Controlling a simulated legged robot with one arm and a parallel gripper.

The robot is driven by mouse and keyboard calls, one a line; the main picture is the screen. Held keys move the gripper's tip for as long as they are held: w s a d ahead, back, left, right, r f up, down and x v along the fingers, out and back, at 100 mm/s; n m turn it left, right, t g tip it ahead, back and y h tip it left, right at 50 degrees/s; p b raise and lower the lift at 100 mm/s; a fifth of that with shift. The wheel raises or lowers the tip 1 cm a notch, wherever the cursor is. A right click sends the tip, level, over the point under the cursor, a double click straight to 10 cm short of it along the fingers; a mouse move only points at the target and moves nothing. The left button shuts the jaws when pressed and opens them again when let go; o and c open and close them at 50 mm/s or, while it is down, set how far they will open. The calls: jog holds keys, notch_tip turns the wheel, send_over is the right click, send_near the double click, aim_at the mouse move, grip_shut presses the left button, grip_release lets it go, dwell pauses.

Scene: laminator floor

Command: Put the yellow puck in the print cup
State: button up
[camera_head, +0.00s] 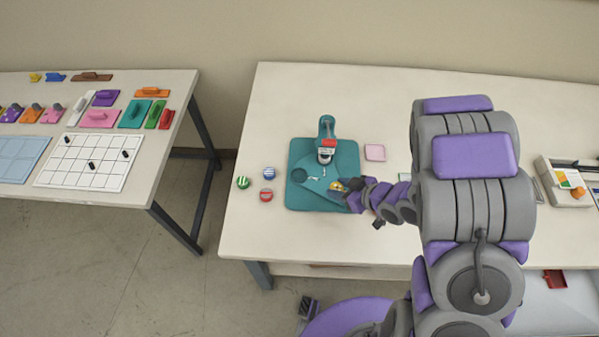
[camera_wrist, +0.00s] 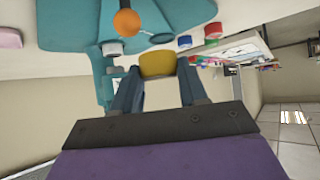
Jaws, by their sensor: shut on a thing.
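The yellow puck (camera_head: 337,186) is held between the fingertips of my gripper (camera_head: 344,190), over the lower right part of the teal press (camera_head: 318,198). In the wrist view the yellow puck (camera_wrist: 157,64) sits between both fingers of my gripper (camera_wrist: 157,76). A round dark teal spot (camera_head: 298,175) on the left of the press may be the print cup; I cannot tell its depth. It lies left of the puck, apart from it. A round teal part (camera_wrist: 161,38) shows just beyond the puck in the wrist view.
The press has an upright teal post (camera_head: 326,128) with a red and white block. Blue (camera_head: 269,173), green (camera_head: 243,182) and red (camera_head: 266,195) pucks stand left of the press. A pink pad (camera_head: 375,152) lies to its right. The front left table is clear.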

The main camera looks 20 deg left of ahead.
jog(key=b, duration=0.3)
send_over(301, 177)
jog(key=shift+a+f, duration=0.35)
jog(key=shift+f, duration=0.55)
jog(key=shift+d+f+b, duration=0.25)
jog(key=shift+d+f, duration=0.15)
jog(key=shift+f, duration=0.4)
jog(key=shift+d+f+b, duration=0.2)
jog(key=shift+d+f, duration=0.2)
jog(key=shift+f, duration=0.35)
jog(key=shift+a, duration=0.2)
jog(key=shift+a+f, duration=0.45)
jog(key=shift+f, duration=0.05)
jog(key=shift+d+f, duration=0.1)
jog(key=shift+d, duration=0.4)
jog(key=o, duration=0.9)
jog(key=shift+o, duration=1.1)
jog(key=shift+a, duration=0.35)
jog(key=shift+d+r, duration=0.1)
jog(key=shift+r, duration=0.2)
jog(key=p+v, duration=0.2)
jog(key=v, duration=1)
jog(key=shift+r, duration=0.3)
jog(key=shift+s, duration=0.1)
